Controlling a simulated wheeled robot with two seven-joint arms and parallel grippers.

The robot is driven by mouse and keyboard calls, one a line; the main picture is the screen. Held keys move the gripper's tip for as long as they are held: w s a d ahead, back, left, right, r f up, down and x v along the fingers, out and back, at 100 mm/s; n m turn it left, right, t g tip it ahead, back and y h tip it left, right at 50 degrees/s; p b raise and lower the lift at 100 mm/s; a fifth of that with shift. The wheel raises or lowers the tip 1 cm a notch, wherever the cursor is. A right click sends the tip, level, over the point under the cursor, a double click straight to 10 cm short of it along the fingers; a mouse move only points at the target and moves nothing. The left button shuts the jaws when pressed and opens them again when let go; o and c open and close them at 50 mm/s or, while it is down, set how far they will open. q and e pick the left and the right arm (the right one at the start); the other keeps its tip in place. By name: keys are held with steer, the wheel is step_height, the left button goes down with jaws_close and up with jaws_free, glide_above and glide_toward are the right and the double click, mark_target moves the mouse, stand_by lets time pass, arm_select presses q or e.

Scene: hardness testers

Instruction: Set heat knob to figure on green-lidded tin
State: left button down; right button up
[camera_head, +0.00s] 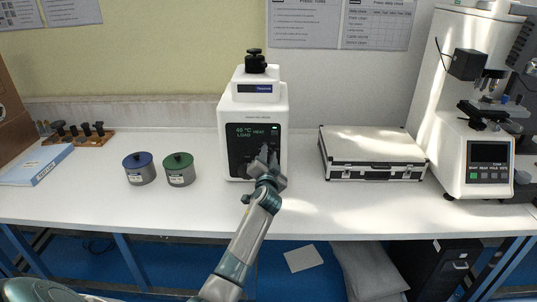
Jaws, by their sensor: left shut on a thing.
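A white tester (237,108) stands on the white bench near the middle, with a dark front panel. Its green display (251,133) reads about "40 °C" with "LOAD HEAT" below. My left gripper (264,159) is at the lower part of this panel, shut on what seems to be the heat knob, which the fingers hide. The knob's setting cannot be seen. The green-lidded tin (180,169) stands left of the tester and bears a small white label whose figure is too small to read. My right gripper is not in view.
A blue-lidded tin (139,168) stands left of the green-lidded one. A blue book (36,165) and a wooden rack (80,134) are at the left. A silver case (371,153) and another tester (489,163) stand at the right. The bench front is mostly clear.

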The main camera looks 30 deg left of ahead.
arm_select(q)
steer(key=shift+m, duration=0.4)
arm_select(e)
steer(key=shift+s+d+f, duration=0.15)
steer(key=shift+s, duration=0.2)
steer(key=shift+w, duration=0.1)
arm_select(q)
steer(key=c, duration=1.5)
jaws_free()
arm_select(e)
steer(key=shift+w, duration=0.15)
arm_select(q)
steer(key=shift+d, duration=0.1)
steer(key=shift+v, duration=0.85)
steer(key=b+v, duration=0.2)
steer(key=v, duration=1.3)
steer(key=shift+s, duration=0.35)
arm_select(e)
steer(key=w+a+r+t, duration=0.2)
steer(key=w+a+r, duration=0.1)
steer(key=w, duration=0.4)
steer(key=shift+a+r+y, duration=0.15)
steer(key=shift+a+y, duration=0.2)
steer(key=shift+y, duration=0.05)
